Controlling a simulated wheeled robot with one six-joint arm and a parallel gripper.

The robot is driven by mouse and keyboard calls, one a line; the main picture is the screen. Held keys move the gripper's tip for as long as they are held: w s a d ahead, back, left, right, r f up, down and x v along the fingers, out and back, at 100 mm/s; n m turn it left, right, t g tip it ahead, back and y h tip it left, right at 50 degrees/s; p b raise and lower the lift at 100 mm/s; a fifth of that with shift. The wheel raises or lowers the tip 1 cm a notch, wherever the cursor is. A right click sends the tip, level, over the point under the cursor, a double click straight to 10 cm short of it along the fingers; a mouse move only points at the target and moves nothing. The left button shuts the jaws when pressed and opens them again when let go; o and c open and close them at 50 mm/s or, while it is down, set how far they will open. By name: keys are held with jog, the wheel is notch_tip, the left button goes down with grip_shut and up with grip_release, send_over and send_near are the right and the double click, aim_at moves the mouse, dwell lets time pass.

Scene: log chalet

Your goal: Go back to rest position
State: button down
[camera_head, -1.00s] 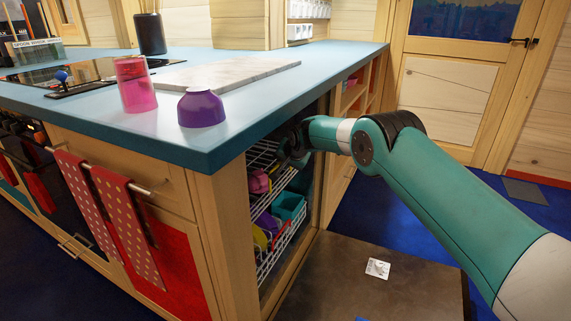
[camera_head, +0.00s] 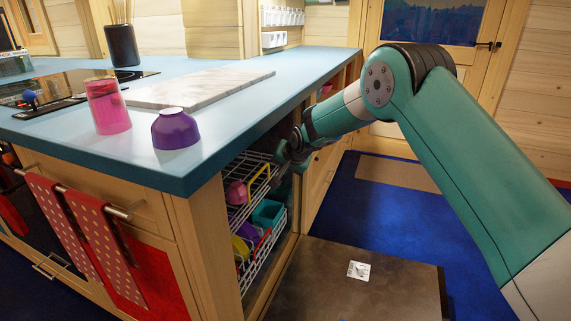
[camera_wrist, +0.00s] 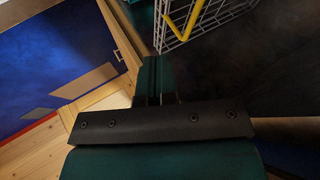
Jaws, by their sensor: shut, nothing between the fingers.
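My gripper (camera_head: 281,160) is at the open side of the counter, beside the upper wire rack (camera_head: 252,190). In the wrist view my gripper (camera_wrist: 157,62) is shut with nothing between its fingers. A corner of a wire rack (camera_wrist: 195,18) with a yellow bar lies just past the fingertips, and I see no contact. In the head view, part of my gripper is dark against the cabinet opening. My arm reaches in from the right, its elbow raised above counter height.
A pink cup (camera_head: 108,106) and a purple bowl (camera_head: 175,130) stand upside down on the blue counter (camera_head: 225,115), near its edge. A lower rack (camera_head: 262,245) holds colored dishes. A brown open panel (camera_head: 365,285) lies low in front.

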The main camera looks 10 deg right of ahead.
jog(key=s+a+r+n+g+y, duration=0.1)
jog(key=s+a+r+n+g, duration=0.15)
jog(key=s+r, duration=0.8)
jog(key=s+r+n+g, duration=0.2)
jog(key=s+n, duration=0.1)
jog(key=s, duration=1)
jog(key=s+r+n+g+y, duration=0.15)
jog(key=s+n, duration=0.25)
jog(key=s, duration=0.8)
jog(key=s+r+n+g+h, duration=0.1)
jog(key=s+r+n+g, duration=0.15)
jog(key=s, duration=1.05)
notch_tip(320, 180, up, 22)
jog(key=d+p, duration=0.1)
jog(key=p, duration=2.2)
jog(key=shift+r+t, duration=0.25)
jog(key=shift+t, duration=0.2)
jog(key=shift+s+y, duration=0.1)
jog(key=shift+y, duration=0.15)
